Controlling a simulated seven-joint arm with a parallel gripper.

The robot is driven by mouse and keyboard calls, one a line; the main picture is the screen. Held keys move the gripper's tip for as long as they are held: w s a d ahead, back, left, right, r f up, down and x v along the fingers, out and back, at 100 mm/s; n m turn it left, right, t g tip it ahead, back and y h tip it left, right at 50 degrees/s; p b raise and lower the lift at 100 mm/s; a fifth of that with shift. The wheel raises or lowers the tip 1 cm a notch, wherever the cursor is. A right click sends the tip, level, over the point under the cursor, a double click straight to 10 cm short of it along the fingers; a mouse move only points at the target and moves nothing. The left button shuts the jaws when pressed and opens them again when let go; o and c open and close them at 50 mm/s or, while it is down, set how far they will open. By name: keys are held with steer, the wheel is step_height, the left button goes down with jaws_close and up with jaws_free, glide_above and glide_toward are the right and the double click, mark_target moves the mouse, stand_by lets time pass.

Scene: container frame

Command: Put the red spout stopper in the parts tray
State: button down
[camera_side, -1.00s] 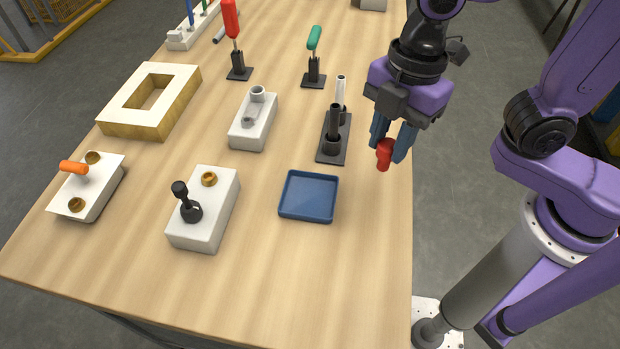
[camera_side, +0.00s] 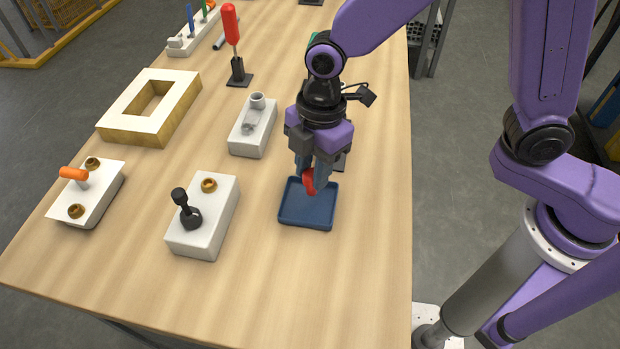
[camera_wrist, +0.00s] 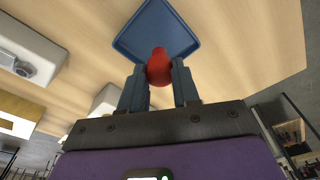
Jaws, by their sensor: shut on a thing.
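The red spout stopper (camera_side: 309,182) is held between the fingers of my gripper (camera_side: 312,180), which is shut on it. In the side view it overlaps the blue parts tray (camera_side: 305,222) at the tray's back part. Its height above the tray floor is hard to tell. In the wrist view the red stopper (camera_wrist: 159,67) sits between the two fingertips (camera_wrist: 159,84), with the blue tray (camera_wrist: 140,40) beyond it. The tray is shallow and otherwise looks empty.
A white block with a black lever (camera_side: 203,225) stands left of the tray. A white block with a grey spout (camera_side: 254,127) stands behind it to the left. A dark stand (camera_side: 339,162) is mostly hidden behind my gripper. The table in front of the tray is clear.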

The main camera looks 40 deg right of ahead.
mark_target(311, 171)
steer(key=shift+w+a+f, duration=0.15)
steer(key=shift+f, duration=1.7)
steer(key=shift+f, duration=0.15)
steer(key=c, duration=0.8)
jaws_free()
steer(key=r, duration=0.4)
steer(key=d+r, duration=0.1)
steer(key=r, duration=0.7)
steer(key=shift+w+d+r, duration=0.1)
steer(key=shift+w+d, duration=0.05)
steer(key=shift+d, duration=0.05)
steer(key=shift+d, duration=0.1)
